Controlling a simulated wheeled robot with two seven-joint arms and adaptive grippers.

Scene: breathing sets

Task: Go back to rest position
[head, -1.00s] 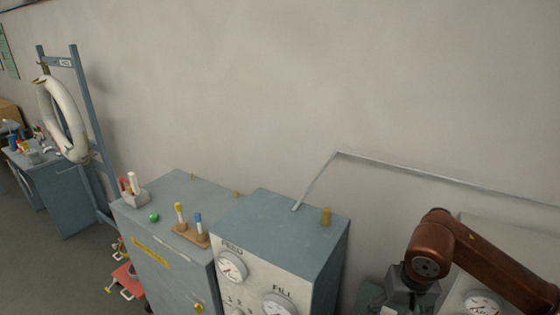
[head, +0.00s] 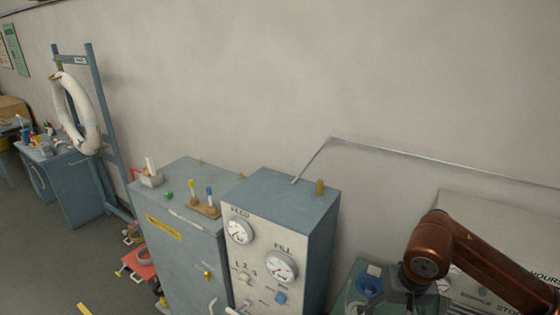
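My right arm comes in from the right edge as a copper-brown link, bent downward at the lower right. Its dark gripper (head: 398,300) is partly in view at the bottom edge, in front of a green-grey unit with a blue round part (head: 369,286). Its fingertips are not clear, so I cannot tell whether it is open or shut, or whether it touches the blue part. My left gripper is not in view.
A blue-grey panel with FEED and FILL gauges (head: 281,267) stands at the centre. Left of it is a cabinet (head: 175,225) with small coloured items on top. A white hose ring (head: 75,112) hangs on a blue frame at the left. Open floor (head: 40,235) lies at lower left.

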